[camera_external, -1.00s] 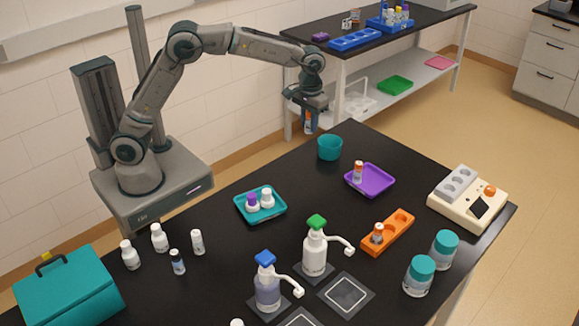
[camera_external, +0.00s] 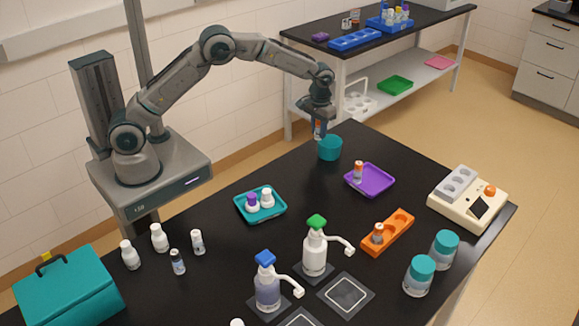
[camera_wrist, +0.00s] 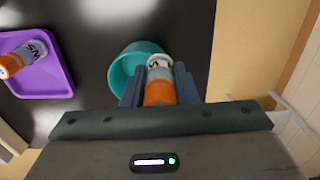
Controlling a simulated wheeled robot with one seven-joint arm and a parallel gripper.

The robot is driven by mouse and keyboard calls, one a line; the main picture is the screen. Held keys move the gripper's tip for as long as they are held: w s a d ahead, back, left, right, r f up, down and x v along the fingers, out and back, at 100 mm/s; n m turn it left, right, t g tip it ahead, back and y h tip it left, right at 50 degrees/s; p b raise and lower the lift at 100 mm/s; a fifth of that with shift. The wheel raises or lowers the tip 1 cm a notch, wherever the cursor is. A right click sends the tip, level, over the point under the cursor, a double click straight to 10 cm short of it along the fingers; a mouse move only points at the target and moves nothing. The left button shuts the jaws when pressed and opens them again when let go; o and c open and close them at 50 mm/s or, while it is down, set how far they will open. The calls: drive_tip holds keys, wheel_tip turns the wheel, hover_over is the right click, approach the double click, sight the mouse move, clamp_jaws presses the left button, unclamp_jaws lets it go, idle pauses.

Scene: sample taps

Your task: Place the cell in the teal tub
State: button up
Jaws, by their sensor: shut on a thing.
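The cell is a small cylinder with an orange band and a grey, lettered body. My gripper (camera_external: 318,126) is shut on the cell (camera_external: 318,130) and holds it upright just above the teal tub (camera_external: 329,149), near the table's back edge. In the wrist view the cell (camera_wrist: 159,82) sits between the two fingers of my gripper (camera_wrist: 160,88). It overlaps the right part of the tub's opening (camera_wrist: 118,78) there. I cannot tell exactly how far its lower end is from the rim. The visible inside of the tub looks empty.
A purple tray (camera_external: 370,181) with a similar orange-topped cell (camera_external: 358,170) stands right of the tub. Black tabletop around the tub is clear.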

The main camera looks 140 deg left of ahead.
drive_tip(key=shift+f, duration=0.3)
drive_tip(key=shift+f, duration=0.2)
drive_tip(key=o, duration=1)
drive_tip(key=shift+r, duration=0.1)
wheel_tip(320, 180, up, 12)
drive_tip(key=shift+r+b, duration=0.1)
drive_tip(key=shift+b, duration=0.75)
